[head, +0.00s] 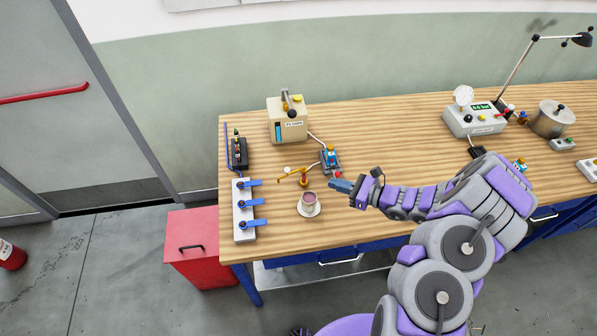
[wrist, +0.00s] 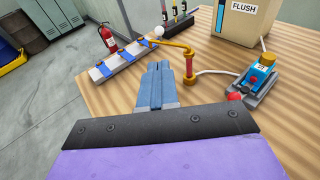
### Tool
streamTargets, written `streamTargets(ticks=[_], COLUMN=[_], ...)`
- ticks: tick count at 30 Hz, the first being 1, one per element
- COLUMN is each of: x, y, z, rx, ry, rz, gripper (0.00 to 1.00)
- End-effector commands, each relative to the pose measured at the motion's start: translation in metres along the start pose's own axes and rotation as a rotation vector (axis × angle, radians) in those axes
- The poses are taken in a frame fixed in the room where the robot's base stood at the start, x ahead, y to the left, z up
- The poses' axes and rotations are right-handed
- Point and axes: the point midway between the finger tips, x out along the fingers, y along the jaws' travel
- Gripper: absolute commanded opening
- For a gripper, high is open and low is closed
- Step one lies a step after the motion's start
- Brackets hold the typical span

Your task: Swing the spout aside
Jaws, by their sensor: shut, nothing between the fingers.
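The spout (head: 291,175) is a thin orange-yellow arm on an upright post near the front left of the bench, with a white ball at its free end. In the head view it points left from its post. In the wrist view the spout (wrist: 176,46) runs left from the post top, ahead of my gripper. My gripper (head: 335,184) is shut and empty, with its blue fingers to the right of the post. In the wrist view my gripper (wrist: 157,68) appears just left of the post; I see no clear contact.
A blue valve unit (head: 330,160) with a hose sits behind, below the beige FLUSH box (head: 288,125). A white strip with blue levers (head: 239,222) lies left. Bare wood lies right of the valve unit.

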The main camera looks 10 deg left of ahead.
Motion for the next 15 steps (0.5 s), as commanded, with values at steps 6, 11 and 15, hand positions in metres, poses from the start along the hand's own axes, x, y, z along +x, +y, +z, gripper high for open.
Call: streamTargets(ticks=[6, 11, 15], x=[0.025, 0.056, 0.084], y=[0.001, 0.001, 0.001], z=[-0.001, -0.001, -0.001], rx=[-0.001, -0.002, -0.003], ry=[0.001, 0.002, 0.002], rz=[0.003, 0.005, 0.006], gripper=[0.00, 0.00, 0.00])
